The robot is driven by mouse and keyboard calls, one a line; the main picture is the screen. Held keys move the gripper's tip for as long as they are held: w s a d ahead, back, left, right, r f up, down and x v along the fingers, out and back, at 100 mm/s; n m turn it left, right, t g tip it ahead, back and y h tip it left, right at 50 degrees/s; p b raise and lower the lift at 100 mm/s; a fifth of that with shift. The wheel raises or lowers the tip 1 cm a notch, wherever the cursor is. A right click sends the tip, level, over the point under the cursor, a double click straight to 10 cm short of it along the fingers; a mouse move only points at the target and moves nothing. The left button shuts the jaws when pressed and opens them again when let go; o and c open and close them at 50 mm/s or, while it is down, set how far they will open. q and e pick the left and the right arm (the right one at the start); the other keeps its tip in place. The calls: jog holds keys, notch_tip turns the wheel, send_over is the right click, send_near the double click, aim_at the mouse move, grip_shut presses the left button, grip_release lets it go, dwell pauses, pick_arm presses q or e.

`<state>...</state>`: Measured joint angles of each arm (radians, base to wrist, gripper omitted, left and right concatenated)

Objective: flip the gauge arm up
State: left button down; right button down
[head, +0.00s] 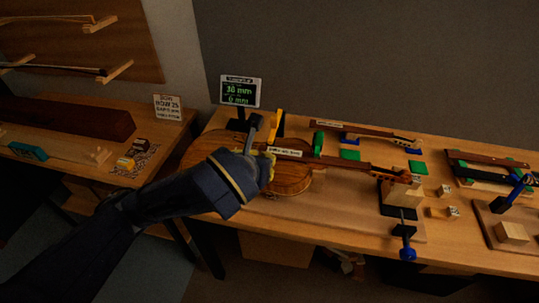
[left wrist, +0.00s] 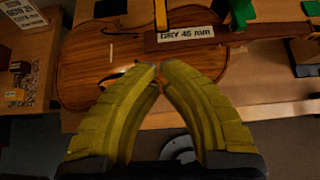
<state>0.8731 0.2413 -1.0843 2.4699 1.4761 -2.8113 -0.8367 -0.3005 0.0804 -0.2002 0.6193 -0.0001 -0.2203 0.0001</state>
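The violin (head: 285,180) lies on the bench with a label reading "DRY 45 mm" (left wrist: 185,34) across it. A gauge display (head: 240,91) with green figures stands behind it. A yellow upright bar (head: 276,126), perhaps the gauge arm, rises at the violin's far side beside a grey-blue post (head: 253,131). A yellow bar end (left wrist: 160,14) also shows in the left wrist view. My left gripper (head: 268,168) is over the violin body, in front of these parts. In the left wrist view its yellow fingertips (left wrist: 161,68) meet, with nothing seen between them. My right gripper is out of view.
Green blocks (head: 350,155) and a blue-handled clamp (head: 406,243) are on the bench to the right. Small wooden blocks (head: 444,191) lie near the clamp. A side table with a card sign (head: 168,107) stands at left.

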pick_arm(q)
jog(key=shift+w+f, duration=0.1)
dwell(0.3)
jog(key=shift+w+d+f, duration=0.25)
jog(key=shift+w+f, duration=0.1)
jog(key=shift+a+x, duration=0.2)
jog(key=shift+x, duration=4.2)
jog(key=shift+r, duration=0.1)
jog(key=shift+r, duration=0.35)
